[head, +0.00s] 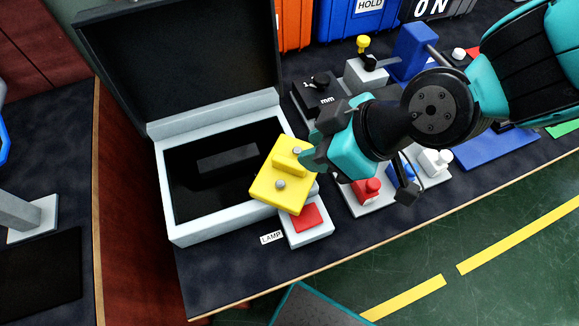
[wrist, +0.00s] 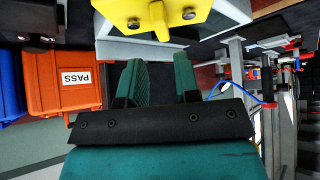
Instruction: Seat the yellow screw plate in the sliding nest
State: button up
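The yellow screw plate (head: 270,195) has a raised bar and two grey screw heads. In the head view it overlaps the right wall of the grey open case and a white box with a red pad; what lies under it is hidden. My gripper (head: 308,150) is at the plate's upper right. In the wrist view the plate (wrist: 115,12) is at the top, its bar pointing toward my fingers. My gripper (wrist: 160,65) has its teal fingers apart, with a gap between them; the bar's end appears just beyond the tips. I cannot make out the sliding nest.
The grey case (head: 205,235) has its black lid raised. The white box with a red pad (head: 310,230) is by the LAMP label. Red (head: 366,190) and white knobbed blocks stand to the right. Orange and blue bins line the back; an orange PASS bin (wrist: 65,85) shows in the wrist view.

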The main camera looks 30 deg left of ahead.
aim_at(290, 162)
jog(key=x, duration=0.6)
jog(key=shift+s+a+f, duration=0.1)
jog(key=shift+s+f, duration=0.05)
jog(key=shift+f, duration=0.15)
jog(key=shift+c, duration=0.2)
grip_shut()
